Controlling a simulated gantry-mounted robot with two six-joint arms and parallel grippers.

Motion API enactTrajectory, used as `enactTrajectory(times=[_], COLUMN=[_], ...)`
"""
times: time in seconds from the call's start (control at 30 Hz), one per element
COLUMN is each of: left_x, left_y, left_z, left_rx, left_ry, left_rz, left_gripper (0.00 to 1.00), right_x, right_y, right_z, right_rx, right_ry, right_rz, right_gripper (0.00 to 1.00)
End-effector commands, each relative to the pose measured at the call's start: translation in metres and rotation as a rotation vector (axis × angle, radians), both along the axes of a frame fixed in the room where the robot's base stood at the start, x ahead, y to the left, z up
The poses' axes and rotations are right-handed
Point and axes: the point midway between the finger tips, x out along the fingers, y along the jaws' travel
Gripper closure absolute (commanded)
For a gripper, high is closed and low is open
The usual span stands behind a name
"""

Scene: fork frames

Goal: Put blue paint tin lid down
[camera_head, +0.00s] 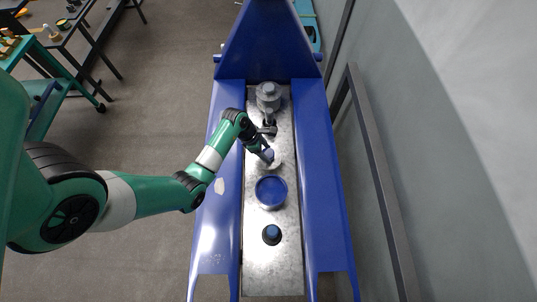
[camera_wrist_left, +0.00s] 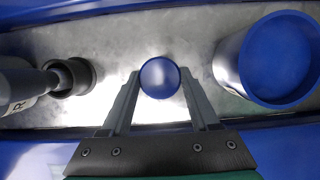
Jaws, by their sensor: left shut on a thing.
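My left gripper (camera_head: 268,157) reaches in over the metal bench top, and its fingers also show in the left wrist view (camera_wrist_left: 161,88). It is shut on a small round blue piece (camera_wrist_left: 160,78), which looks like the lid or its knob; I cannot tell if it touches the bench. A larger round tin (camera_head: 271,191) with a blue top or inside and grey metal sides stands beside the gripper, nearer the front. It shows at the right of the left wrist view (camera_wrist_left: 284,58). My right gripper is not in view.
A grey metal device (camera_head: 268,97) stands at the back of the bench top, and a grey part of a device (camera_wrist_left: 70,78) shows at the left in the wrist view. A dark round piece with a blue top (camera_head: 272,235) stands in front. Raised blue sides (camera_head: 325,170) flank the bench top.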

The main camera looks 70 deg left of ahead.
Motion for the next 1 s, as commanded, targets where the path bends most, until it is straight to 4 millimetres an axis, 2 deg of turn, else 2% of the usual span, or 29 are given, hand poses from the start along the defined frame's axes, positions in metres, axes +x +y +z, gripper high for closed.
enactTrajectory(times=[0.03,0.27,0.5,0.83,0.87,1.0], left_x=[0.004,0.010,0.012,0.012,0.012,0.012], left_y=[0.002,0.005,0.007,0.007,0.007,0.007], left_z=[-0.009,-0.014,-0.049,-0.050,-0.050,-0.049], left_rx=[0.000,0.000,0.000,0.001,0.001,0.001], left_ry=[-0.001,0.000,0.000,0.000,0.000,0.000], left_rz=[-0.001,-0.001,-0.001,-0.001,-0.001,-0.001], left_gripper=[0.94,0.94,0.94,0.94,0.37,0.11], right_x=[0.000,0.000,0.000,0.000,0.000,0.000], right_y=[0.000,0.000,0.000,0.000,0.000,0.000], right_z=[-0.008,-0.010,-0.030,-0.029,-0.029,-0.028], right_rx=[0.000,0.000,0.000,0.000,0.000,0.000], right_ry=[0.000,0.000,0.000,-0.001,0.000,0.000], right_rz=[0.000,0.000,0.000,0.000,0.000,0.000], right_gripper=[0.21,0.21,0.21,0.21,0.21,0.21])
